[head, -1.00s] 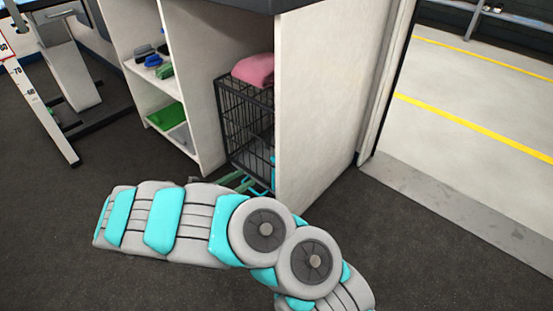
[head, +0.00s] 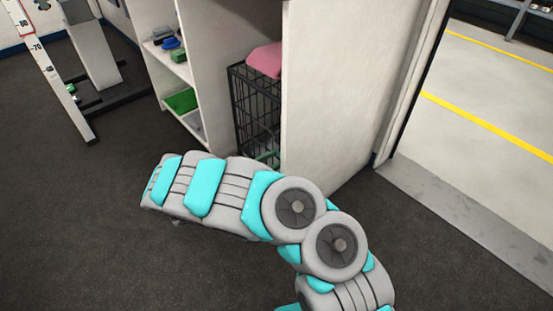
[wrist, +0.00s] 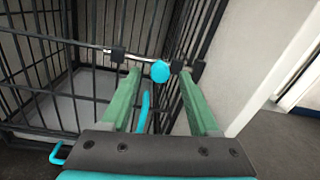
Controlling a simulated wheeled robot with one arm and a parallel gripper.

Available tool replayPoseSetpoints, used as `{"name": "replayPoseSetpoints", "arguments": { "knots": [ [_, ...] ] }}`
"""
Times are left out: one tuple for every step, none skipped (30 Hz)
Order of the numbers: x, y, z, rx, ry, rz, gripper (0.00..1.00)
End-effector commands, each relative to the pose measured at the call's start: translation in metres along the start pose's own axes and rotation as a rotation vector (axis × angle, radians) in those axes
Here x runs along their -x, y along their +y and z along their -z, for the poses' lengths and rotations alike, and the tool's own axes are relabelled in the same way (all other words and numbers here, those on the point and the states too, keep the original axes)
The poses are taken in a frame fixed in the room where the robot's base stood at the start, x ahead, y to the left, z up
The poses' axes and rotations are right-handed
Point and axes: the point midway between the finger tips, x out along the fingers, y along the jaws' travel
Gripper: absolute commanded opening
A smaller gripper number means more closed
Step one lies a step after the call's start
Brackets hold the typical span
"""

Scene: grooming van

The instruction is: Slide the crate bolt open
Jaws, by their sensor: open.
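The black wire crate (head: 243,112) stands in an open bay of the white cabinet, partly hidden by a side panel and my arm in the head view. In the wrist view its bars (wrist: 88,45) fill the left side. A thin silver bolt rod (wrist: 90,47) runs across the bars through black brackets. A round teal knob (wrist: 160,71) sits toward its right end. My gripper (wrist: 159,82) is open, its green fingers on either side of the knob in the picture. I cannot tell whether either finger touches it.
A pink folded cloth (head: 265,60) lies on the crate. A teal bar (wrist: 145,108) and a teal loop (wrist: 58,152) show lower in the wrist view. A white panel (head: 325,90) stands close on the right. Dark floor (head: 90,230) is clear at left.

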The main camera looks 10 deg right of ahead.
Motion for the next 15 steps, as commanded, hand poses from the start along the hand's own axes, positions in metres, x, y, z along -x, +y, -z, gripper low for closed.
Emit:
{"name": "replayPoseSetpoints", "arguments": {
  "knots": [
    [-0.0037, -0.0004, 0.0003, 0.000, 0.000, 0.002, 0.62],
    [-0.0049, -0.0003, 0.0002, -0.001, 0.001, 0.001, 0.62],
    [-0.0060, -0.0002, 0.0002, -0.001, 0.001, 0.001, 0.62],
    [-0.0065, -0.0002, 0.0001, -0.001, 0.001, 0.001, 0.62],
    [-0.0068, 0.0000, 0.0001, -0.001, 0.001, 0.000, 0.62],
    [-0.0069, 0.0001, 0.0001, -0.001, 0.001, 0.000, 0.62],
    [-0.0069, 0.0001, 0.0000, -0.001, 0.001, 0.000, 0.62],
    [-0.0068, 0.0001, 0.0000, -0.001, 0.001, -0.001, 0.62],
    [-0.0067, 0.0002, 0.0000, -0.001, 0.001, -0.001, 0.62],
    [-0.0067, 0.0002, 0.0000, -0.001, 0.001, -0.001, 0.62],
    [-0.0067, 0.0002, -0.0001, -0.001, 0.001, -0.001, 0.62],
    [-0.0066, 0.0003, -0.0001, -0.001, 0.001, -0.001, 0.57],
    [-0.0066, 0.0003, -0.0001, -0.001, 0.001, -0.001, 0.54],
    [-0.0066, 0.0003, -0.0001, -0.001, 0.001, -0.001, 0.50],
    [-0.0066, 0.0003, -0.0001, -0.001, 0.001, -0.001, 0.46]
  ]
}}
